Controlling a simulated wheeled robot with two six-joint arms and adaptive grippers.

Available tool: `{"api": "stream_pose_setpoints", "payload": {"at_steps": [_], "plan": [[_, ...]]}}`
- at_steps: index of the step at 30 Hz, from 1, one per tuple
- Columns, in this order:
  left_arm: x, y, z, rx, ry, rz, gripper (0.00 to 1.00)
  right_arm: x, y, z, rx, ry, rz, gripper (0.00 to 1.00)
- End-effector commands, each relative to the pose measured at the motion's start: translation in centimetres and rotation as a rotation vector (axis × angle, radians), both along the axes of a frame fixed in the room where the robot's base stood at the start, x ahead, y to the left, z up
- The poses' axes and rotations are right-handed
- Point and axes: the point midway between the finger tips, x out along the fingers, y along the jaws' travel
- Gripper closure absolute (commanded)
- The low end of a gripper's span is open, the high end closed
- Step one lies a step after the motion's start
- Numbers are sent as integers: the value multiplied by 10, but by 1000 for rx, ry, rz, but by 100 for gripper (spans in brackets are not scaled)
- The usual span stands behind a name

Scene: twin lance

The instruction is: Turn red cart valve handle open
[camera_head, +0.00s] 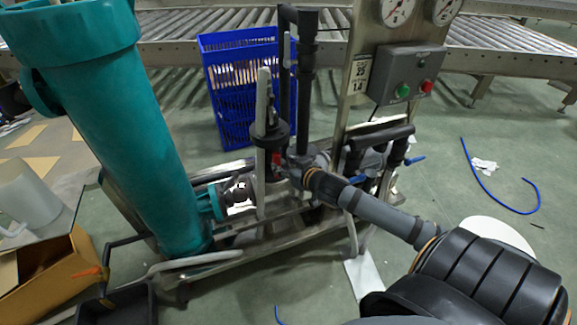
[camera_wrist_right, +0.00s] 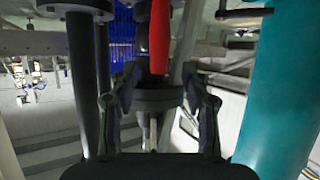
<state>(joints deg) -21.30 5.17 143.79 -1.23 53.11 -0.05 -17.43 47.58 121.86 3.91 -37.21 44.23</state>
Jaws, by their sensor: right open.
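The red valve handle (camera_head: 277,158) sits low on the cart's pipework in the head view, small and partly hidden by my right gripper (camera_head: 288,169). In the right wrist view the handle (camera_wrist_right: 160,35) stands upright at top centre, beyond the fingertips. My right gripper (camera_wrist_right: 157,92) is open there, one finger on each side of a dark round pipe flange (camera_wrist_right: 155,100) below the handle. The fingers look clear of the red handle; I cannot tell whether they touch the flange. My left gripper is not in view.
A teal cylinder (camera_head: 120,130) stands left on the cart. A dark vertical pipe (camera_wrist_right: 83,85) is close left of the gripper. A gauge panel (camera_head: 405,75) with buttons rises to the right. A blue crate (camera_head: 240,95) and roller conveyor (camera_head: 185,50) are behind. A cardboard box (camera_head: 50,275) is at lower left.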

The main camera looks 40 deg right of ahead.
Motion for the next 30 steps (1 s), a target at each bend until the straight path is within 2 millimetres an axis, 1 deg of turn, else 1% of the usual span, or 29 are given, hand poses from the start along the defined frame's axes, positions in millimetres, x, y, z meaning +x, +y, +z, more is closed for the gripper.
{"api": "stream_pose_setpoints", "payload": {"at_steps": [3,9,26,28,29,30], "plan": [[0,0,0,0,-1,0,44,-11,-3,4,-13,4,-2,52],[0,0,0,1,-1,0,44,-21,0,8,-6,2,-1,52],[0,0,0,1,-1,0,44,-22,1,9,1,0,-2,52],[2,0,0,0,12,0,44,-23,3,9,6,0,4,52],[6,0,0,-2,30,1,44,-24,7,9,13,-2,13,52],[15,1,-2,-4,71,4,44,-27,16,9,24,-7,33,52]]}}
